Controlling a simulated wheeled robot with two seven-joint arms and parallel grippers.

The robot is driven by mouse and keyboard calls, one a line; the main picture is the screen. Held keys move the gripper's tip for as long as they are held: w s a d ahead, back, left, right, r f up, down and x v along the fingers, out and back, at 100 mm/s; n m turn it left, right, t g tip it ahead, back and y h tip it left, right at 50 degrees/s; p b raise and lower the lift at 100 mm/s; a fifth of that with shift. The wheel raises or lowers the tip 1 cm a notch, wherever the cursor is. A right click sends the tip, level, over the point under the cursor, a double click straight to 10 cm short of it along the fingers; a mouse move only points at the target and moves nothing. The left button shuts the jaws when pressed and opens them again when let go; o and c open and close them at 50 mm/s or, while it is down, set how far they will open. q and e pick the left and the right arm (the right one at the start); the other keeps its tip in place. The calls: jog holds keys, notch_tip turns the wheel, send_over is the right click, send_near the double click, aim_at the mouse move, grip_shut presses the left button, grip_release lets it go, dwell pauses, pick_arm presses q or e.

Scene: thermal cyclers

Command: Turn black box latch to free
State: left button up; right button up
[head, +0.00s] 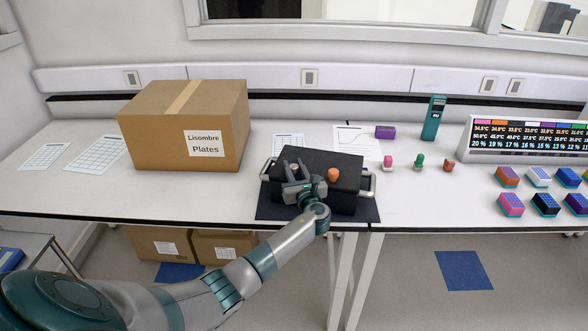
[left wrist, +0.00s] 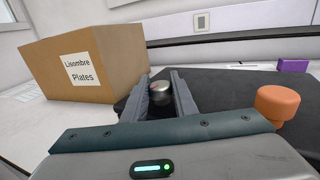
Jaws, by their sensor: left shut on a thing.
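The black box (head: 335,163) stands on a dark mat (head: 362,211) on the bench, with metal handles at its sides. My left gripper (head: 291,168) is over the left part of the box top. In the left wrist view my left gripper (left wrist: 172,92) has its two fingers around a small silver knob (left wrist: 160,97) with a reddish mark, which looks like the latch. It is shut on this knob. An orange knob (head: 333,174) stands on the box top to the right; it also shows in the left wrist view (left wrist: 277,104). My right gripper is not in view.
A cardboard box (head: 165,139) labelled Lisombre Plates stands left of the black box. Small pink, green and orange-brown items, a teal device (head: 433,118) and several coloured blocks stand to the right. The bench front between them is clear.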

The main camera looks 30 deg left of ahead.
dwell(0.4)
pick_arm(q)
jog(key=o, duration=1)
jog(key=shift+o, duration=0.2)
jog(key=shift+s+d+f, duration=0.1)
jog(key=shift+s+d, duration=0.35)
jog(key=shift+d, duration=0.15)
jog(key=b+v, duration=0.5)
jog(key=v, duration=1.1)
jog(key=shift+w, duration=0.1)
